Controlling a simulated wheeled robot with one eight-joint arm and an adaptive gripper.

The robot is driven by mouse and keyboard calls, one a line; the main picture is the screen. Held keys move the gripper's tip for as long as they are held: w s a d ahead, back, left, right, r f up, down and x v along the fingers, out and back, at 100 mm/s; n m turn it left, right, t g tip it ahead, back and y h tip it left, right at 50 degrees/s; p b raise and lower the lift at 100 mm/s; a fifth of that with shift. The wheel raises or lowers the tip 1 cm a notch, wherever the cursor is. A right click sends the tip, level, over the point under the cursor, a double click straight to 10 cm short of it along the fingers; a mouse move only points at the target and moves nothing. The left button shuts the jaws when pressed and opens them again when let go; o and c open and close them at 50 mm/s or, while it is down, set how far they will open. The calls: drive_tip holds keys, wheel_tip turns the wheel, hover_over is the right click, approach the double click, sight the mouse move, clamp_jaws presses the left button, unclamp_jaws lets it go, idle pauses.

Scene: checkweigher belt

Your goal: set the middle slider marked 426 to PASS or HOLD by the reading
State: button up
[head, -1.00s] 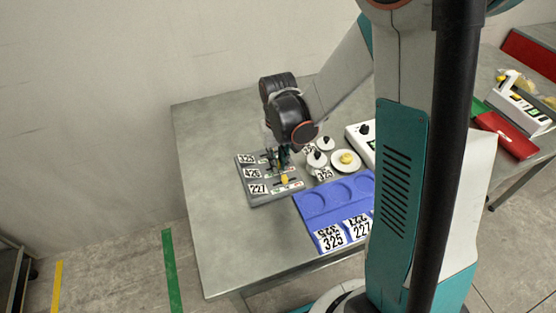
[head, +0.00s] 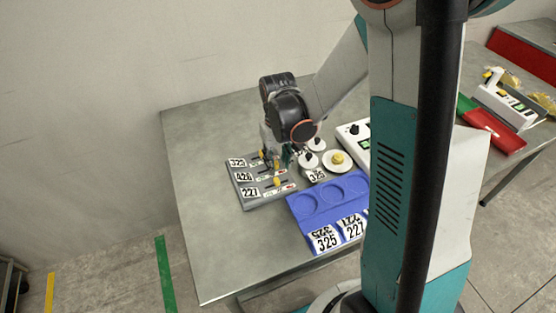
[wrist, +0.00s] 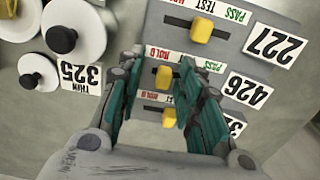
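The grey slider panel (wrist: 278,60) has three sliders with yellow knobs, labelled 227, 426 and 325; it also shows in the head view (head: 262,202). The middle slider's knob (wrist: 163,76) sits below the red HOLD label (wrist: 160,55). The 426 label (wrist: 246,90) and green PASS label (wrist: 213,66) lie to its right. My gripper (wrist: 160,68) is open, its fingers on either side of this knob with gaps visible; it also shows over the panel in the head view (head: 277,160). The 227 knob (wrist: 201,29) is under TEST. No reading is legible.
White pieces with black knobs (wrist: 75,30) stand close beside the panel. A plate with a yellow item (head: 338,160), a blue tray (head: 310,206) and a white device (head: 350,140) are to the right. The table's left side is clear.

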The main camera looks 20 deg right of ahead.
sight(278, 163)
wheel_tip(278, 163, up, 12)
idle(0.6)
drive_tip(key=s+a+r+t, duration=0.1)
drive_tip(key=s+r+t, duration=0.2)
drive_tip(key=s, duration=0.4)
drive_tip(key=s+a+r+t, duration=0.1)
drive_tip(key=s+r+t, duration=0.3)
drive_tip(key=s, duration=0.3)
drive_tip(key=shift+s+a+r, duration=0.3)
drive_tip(key=shift+a+r, duration=0.05)
drive_tip(key=shift+r, duration=0.05)
idle(2.8)
